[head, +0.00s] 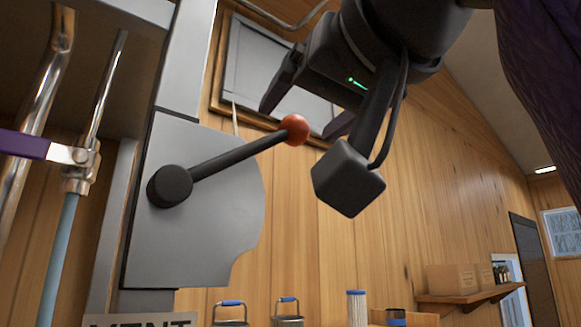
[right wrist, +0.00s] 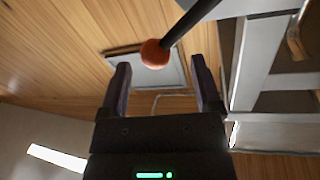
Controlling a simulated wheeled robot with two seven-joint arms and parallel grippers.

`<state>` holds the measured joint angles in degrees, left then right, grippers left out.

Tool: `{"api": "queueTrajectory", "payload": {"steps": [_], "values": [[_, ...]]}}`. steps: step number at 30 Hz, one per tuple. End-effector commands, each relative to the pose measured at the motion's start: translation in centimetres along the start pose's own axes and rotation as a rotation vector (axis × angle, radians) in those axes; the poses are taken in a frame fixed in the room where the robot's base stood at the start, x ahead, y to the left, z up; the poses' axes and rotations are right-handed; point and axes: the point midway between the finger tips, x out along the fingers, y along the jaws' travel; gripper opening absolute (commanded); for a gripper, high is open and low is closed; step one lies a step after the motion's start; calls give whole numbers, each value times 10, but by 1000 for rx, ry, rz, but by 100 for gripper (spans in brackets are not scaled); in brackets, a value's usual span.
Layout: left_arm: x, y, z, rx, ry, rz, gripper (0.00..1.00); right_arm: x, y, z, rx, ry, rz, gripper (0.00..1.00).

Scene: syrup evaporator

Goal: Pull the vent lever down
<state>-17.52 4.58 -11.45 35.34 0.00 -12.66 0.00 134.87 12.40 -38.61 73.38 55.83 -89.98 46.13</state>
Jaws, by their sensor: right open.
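The vent lever (head: 236,154) is a dark rod with a red ball knob (head: 294,129) at its end. It pivots on a dark hub (head: 170,186) on a grey metal plate (head: 190,245) and slopes up to the right. My right gripper (head: 305,118) is open, reaching down from the upper right with its fingers on either side of the knob in the head view. In the right wrist view the knob (right wrist: 154,54) shows between and slightly beyond the fingertips (right wrist: 163,78). I cannot tell whether the fingers touch it. My left gripper is not in view.
Pipes and a valve with a purple handle (head: 24,144) stand at the left. A partly hidden sign (head: 140,320) is below the plate. Blue-handled containers (head: 231,312) stand low in front. A shelf with boxes (head: 455,278) is at the far right. The space below the knob looks clear.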

Motion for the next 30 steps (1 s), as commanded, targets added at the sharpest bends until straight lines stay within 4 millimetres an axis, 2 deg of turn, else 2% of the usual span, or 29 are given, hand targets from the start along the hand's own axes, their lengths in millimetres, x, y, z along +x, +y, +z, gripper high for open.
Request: {"api": "queueTrajectory", "payload": {"steps": [1, 6, 14, 26, 30], "values": [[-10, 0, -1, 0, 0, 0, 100, 11, 0, -4, 0, -4, 1, 82], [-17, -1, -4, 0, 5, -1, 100, 31, 0, -2, 2, -1, 0, 82], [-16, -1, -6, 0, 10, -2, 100, 34, 0, 0, 1, 0, 0, 82], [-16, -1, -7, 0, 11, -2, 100, 34, 0, 0, 1, 0, 0, 0], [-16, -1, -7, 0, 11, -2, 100, 34, 0, 0, 1, 0, 0, 0]]}}
